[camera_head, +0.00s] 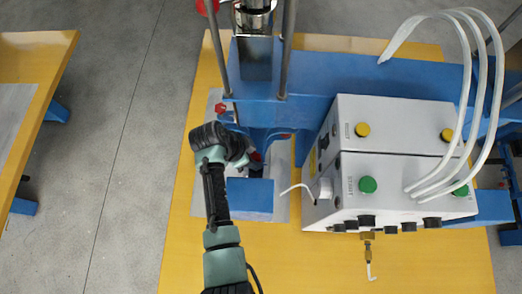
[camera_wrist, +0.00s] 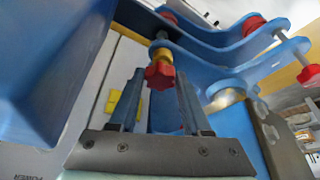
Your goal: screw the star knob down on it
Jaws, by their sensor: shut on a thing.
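The red star knob (camera_wrist: 160,75) shows between my fingertips in the wrist view, with a yellow collar (camera_wrist: 162,56) just beyond it and a metal rod behind that. My gripper (camera_wrist: 160,82) is shut on the knob. In the head view my gripper (camera_head: 250,158) reaches in under the blue machine frame (camera_head: 305,108), and a bit of red shows at its tip. Whether the knob is fully seated against the part behind it cannot be told.
Other red knobs sit on the blue brackets in the wrist view (camera_wrist: 308,73) and left of the column in the head view (camera_head: 220,107). The grey control box (camera_head: 385,190) with hoses stands right of my arm. Bare yellow tabletop (camera_head: 300,265) lies in front.

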